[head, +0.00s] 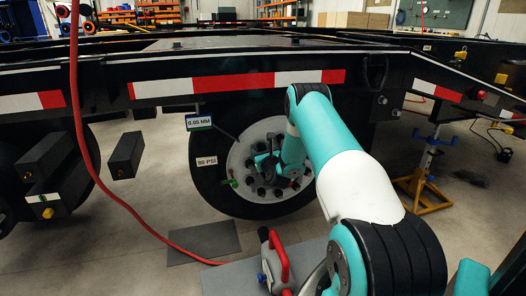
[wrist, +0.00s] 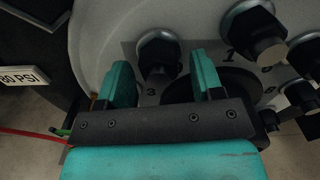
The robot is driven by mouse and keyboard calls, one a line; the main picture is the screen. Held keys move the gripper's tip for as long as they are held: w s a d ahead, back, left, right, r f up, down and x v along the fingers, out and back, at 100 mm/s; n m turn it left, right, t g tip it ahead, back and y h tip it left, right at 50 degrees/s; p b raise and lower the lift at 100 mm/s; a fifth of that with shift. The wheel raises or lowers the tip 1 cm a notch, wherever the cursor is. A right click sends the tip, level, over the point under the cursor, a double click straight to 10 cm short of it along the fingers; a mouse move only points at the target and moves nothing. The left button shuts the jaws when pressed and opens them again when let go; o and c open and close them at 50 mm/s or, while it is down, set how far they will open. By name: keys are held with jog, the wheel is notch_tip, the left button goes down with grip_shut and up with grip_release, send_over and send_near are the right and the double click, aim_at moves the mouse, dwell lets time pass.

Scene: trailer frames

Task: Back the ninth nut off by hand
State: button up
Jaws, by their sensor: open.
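The wheel (head: 240,150) with a pale rim and a ring of dark nuts stands under the trailer frame in the head view. My gripper (wrist: 161,80) is at the wheel's face, its two teal fingers apart with nothing between the tips. In the wrist view a dark hex nut (wrist: 158,50) marked 3 sits just beyond the gap between the fingers, with no clear contact. Another nut (wrist: 262,35) sits to the right near a mark 1, and several more lie at the right edge. I cannot tell which nut is the ninth. In the head view my forearm hides part of the wheel.
A red hose (head: 90,150) hangs at the left and runs along the floor. A sign reading 80 PSI (wrist: 22,77) is at the wheel's left. A blue and orange jack stand (head: 425,165) stands at the right. A red-handled tool (head: 278,258) is in front.

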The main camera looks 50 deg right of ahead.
jog(key=c, duration=0.9)
jog(key=shift+c, duration=0.2)
jog(key=shift+n, duration=0.3)
